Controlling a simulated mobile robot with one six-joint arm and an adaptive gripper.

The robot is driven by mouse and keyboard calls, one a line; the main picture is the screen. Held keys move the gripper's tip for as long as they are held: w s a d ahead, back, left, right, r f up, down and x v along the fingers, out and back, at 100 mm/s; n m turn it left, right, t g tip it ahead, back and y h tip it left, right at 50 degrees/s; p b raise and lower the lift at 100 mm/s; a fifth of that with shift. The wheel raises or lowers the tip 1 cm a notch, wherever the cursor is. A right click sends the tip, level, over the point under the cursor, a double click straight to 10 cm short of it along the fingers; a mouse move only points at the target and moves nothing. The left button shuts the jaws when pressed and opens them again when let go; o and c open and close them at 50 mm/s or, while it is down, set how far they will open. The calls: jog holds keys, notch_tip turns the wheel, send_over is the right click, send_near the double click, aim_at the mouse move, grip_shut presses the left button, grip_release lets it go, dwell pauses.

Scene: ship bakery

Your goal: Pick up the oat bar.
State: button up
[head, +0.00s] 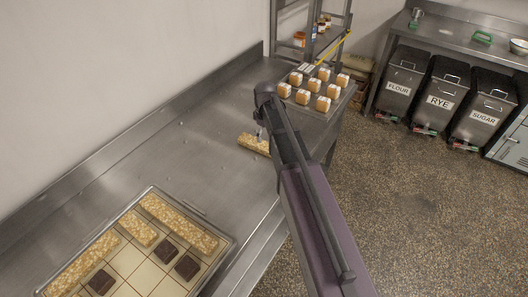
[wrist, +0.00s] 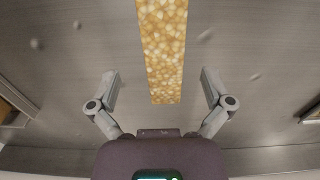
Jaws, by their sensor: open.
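An oat bar (head: 252,143), long and golden with a grainy top, lies on the bare steel worktop toward its far end. In the wrist view the oat bar (wrist: 162,50) runs from the top edge down to the middle, between the lines of the two fingers. My gripper (wrist: 160,82) is open and empty, one finger on each side of the bar's near end, with a gap on both sides. In the head view my arm covers most of my gripper and the bar's right end. Other oat bars (head: 180,222) lie on a tray at the near left.
The tray (head: 228,240) also holds dark square pieces (head: 187,267). Several small orange-and-white cakes (head: 323,104) stand on a surface beyond my arm. Bins marked flour (head: 398,88), rye and sugar stand at the right. A raised wall-side edge runs along the worktop; its middle is clear.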

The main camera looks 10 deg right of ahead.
aim_at(264, 145)
jog(key=shift+f, duration=0.5)
jog(key=shift+b, duration=0.3)
jog(key=shift+a+f+b, duration=0.15)
jog(key=shift+f+b, duration=1.15)
jog(key=shift+a+f+b, duration=0.1)
jog(key=shift+f+b, duration=1.15)
jog(key=shift+f, duration=0.05)
jog(key=c, duration=1.2)
jog(key=shift+c, duration=0.2)
jog(key=shift+r, duration=0.2)
notch_tip(264, 145, up, 3)
jog(key=p, duration=0.3)
jog(key=s+a, duration=0.2)
jog(key=s, duration=0.3)
jog(key=s+a+r+p, duration=0.1)
jog(key=s+a, duration=0.1)
jog(key=s, duration=0.3)
jog(key=s+a+p, duration=0.1)
jog(key=s+a, duration=0.1)
jog(key=s, duration=0.2)
jog(key=shift+s+a+r, duration=0.1)
jog(key=shift+s+r, duration=0.2)
jog(key=shift+s, duration=0.1)
